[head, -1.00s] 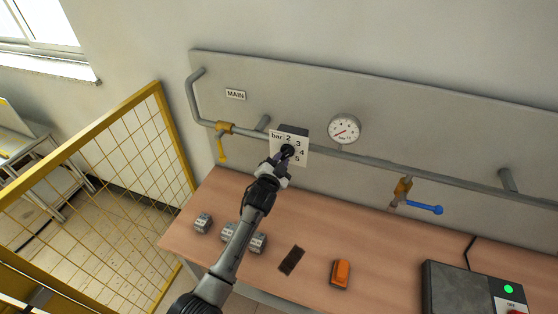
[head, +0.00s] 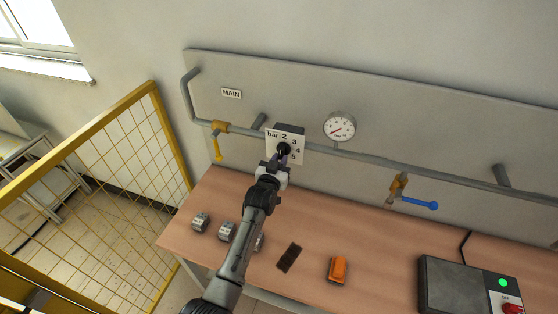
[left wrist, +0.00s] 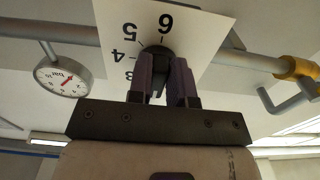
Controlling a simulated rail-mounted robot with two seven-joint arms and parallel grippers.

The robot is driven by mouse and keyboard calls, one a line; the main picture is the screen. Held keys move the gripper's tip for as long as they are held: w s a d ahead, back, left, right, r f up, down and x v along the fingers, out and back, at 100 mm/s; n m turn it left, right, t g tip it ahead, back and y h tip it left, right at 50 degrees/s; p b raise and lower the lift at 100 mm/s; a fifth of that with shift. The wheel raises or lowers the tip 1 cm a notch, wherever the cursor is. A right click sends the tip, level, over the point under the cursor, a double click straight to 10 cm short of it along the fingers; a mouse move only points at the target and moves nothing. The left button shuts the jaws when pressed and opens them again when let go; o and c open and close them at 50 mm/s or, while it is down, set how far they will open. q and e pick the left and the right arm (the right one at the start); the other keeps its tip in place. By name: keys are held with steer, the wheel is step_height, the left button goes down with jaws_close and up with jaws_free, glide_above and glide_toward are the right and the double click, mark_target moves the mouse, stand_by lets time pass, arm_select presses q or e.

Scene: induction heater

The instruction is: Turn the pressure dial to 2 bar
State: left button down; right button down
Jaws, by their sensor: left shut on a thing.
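The pressure dial is a white plate (head: 300,133) marked "bar" with numbers around a black knob (head: 284,149), mounted on the wall pipe. My left gripper (head: 281,159) reaches up to the knob from below, its purple fingers shut on it. In the left wrist view the plate (left wrist: 205,22) shows upside down with 3, 4, 5 and 6 readable. The gripper fingers (left wrist: 160,80) are at the knob (left wrist: 157,52) there and partly cover it. I cannot read where the knob points. My right gripper is not in view.
A round gauge (head: 339,127) with a red needle is right of the dial. A yellow-handled valve (head: 218,145) and a blue-handled valve (head: 420,204) sit on the pipe. The bench (head: 375,240) holds small grey blocks, a dark pad, an orange item (head: 338,270) and a grey box (head: 460,285).

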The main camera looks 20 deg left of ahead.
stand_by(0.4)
arm_select(q)
steer(key=c, duration=1)
jaws_free()
steer(key=shift+c, duration=0.2)
steer(key=shift+s, duration=0.15)
steer(key=s, duration=1.3)
steer(key=shift+s+d+b, duration=0.25)
steer(key=shift+b, duration=0.05)
